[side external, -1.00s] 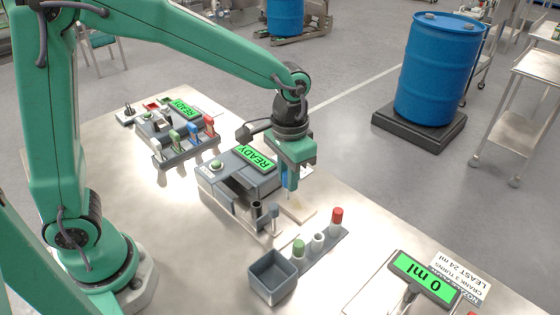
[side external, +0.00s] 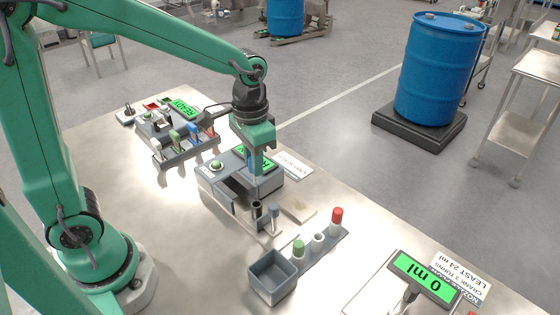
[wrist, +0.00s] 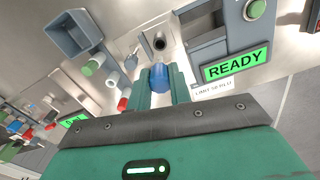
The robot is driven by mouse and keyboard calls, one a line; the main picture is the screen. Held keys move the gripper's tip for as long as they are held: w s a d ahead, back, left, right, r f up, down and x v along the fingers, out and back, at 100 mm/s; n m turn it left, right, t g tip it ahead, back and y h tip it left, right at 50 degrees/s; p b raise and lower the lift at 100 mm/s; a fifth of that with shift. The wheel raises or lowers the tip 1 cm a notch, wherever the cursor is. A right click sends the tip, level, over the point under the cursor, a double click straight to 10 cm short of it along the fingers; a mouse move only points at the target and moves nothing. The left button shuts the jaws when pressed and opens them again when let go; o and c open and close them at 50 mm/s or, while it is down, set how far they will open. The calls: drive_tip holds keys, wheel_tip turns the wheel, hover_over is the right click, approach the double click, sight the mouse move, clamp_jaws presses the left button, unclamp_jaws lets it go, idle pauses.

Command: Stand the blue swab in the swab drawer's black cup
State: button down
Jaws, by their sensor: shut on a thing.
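My gripper (side external: 256,168) is shut on the blue swab (wrist: 159,76). In the wrist view the swab's blue body sits between my two green fingers. In the side view my gripper hangs over the grey machine with the green READY screen and partly covers that screen. The black cup (side external: 257,208) stands upright on the swab drawer (side external: 238,213) at the machine's front. In the wrist view the black cup (wrist: 159,42) shows its dark open mouth just beyond the swab's end, with a gap between them. The swab's lower tip is hard to make out.
A grey post (side external: 274,212) stands close beside the cup. A grey open bin (side external: 273,277) and a rack with green, white and red-capped vials (side external: 318,243) are nearer the front. A pale pad (side external: 298,207) lies right of the drawer. Another machine with coloured pieces (side external: 186,140) stands behind.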

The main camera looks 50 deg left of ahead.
sight(255, 181)
drive_tip(key=shift+f, duration=2.35)
drive_tip(key=shift+f, duration=0.35)
drive_tip(key=shift+f, duration=2.5)
drive_tip(key=c, duration=1.2)
unclamp_jaws()
drive_tip(key=shift+r, duration=0.15)
drive_tip(key=shift+r, duration=3.8)
